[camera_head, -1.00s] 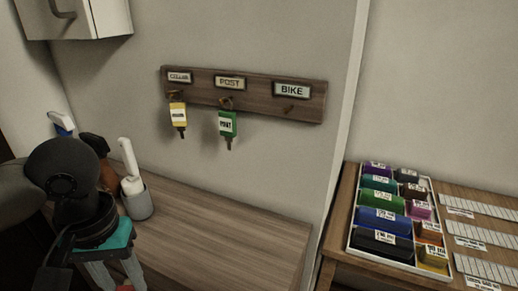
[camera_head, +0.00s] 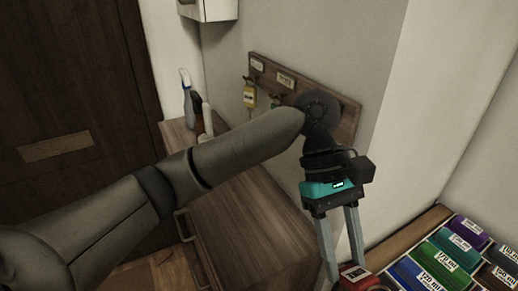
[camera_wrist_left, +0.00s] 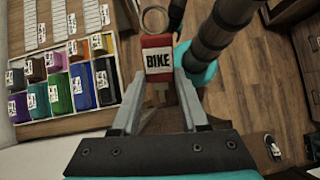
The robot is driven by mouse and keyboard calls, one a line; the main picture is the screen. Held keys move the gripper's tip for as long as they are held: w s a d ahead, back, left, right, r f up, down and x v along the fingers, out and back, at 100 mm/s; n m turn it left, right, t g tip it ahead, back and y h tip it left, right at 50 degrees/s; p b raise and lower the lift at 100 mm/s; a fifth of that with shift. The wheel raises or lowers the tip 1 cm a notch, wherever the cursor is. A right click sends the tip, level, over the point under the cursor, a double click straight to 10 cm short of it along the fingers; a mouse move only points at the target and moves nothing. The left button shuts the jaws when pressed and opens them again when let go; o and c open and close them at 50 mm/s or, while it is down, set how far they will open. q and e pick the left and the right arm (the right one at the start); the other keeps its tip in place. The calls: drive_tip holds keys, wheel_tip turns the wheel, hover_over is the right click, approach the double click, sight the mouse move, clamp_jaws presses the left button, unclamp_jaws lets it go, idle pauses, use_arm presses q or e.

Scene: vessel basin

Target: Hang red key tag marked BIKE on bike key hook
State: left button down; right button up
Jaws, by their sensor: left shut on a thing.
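A red key tag with a white label reading BIKE (camera_wrist_left: 157,58) is held between the fingertips of my left gripper (camera_wrist_left: 158,78). In the head view the red tag (camera_head: 357,279) shows at the bottom edge, below the left gripper (camera_head: 344,268), which points down. The wooden hook board (camera_head: 350,112) is on the wall behind my left wrist. The wrist covers the board's right part, so the BIKE label and its hook are hidden. My right gripper is not seen.
A wooden cabinet (camera_head: 250,225) stands below the board. A wall corner (camera_head: 395,130) separates the two.

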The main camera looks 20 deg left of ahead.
use_arm(q)
drive_tip(key=r+n+h, duration=0.1)
drive_tip(key=n+h, duration=0.1)
drive_tip(key=w+r+n+t+h+p, duration=0.1)
drive_tip(key=r+n+h, duration=0.1)
drive_tip(key=r+n+t+h, duration=0.1)
drive_tip(key=n+h, duration=0.1)
drive_tip(key=shift+w+a+r+n+p, duration=0.2)
drive_tip(key=shift+w+r+n+p, duration=0.1)
drive_tip(key=shift+w+p, duration=0.1)
drive_tip(key=w+a+r+n+t+p, duration=0.1)
drive_tip(key=w+a+n+t+p, duration=0.15)
drive_tip(key=a+n+t, duration=0.5)
drive_tip(key=w+a+r+n+t+p, duration=0.1)
drive_tip(key=w+a+n+t+p, duration=0.15)
drive_tip(key=a+n+t, duration=0.5)
drive_tip(key=w+d+f+m+t, duration=0.2)
drive_tip(key=w+d, duration=0.2)
drive_tip(key=w, duration=0.3)
drive_tip(key=shift+w+d, duration=0.15)
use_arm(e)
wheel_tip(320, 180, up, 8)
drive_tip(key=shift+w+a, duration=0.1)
use_arm(q)
drive_tip(key=shift+c, duration=1.7)
unclamp_jaws()
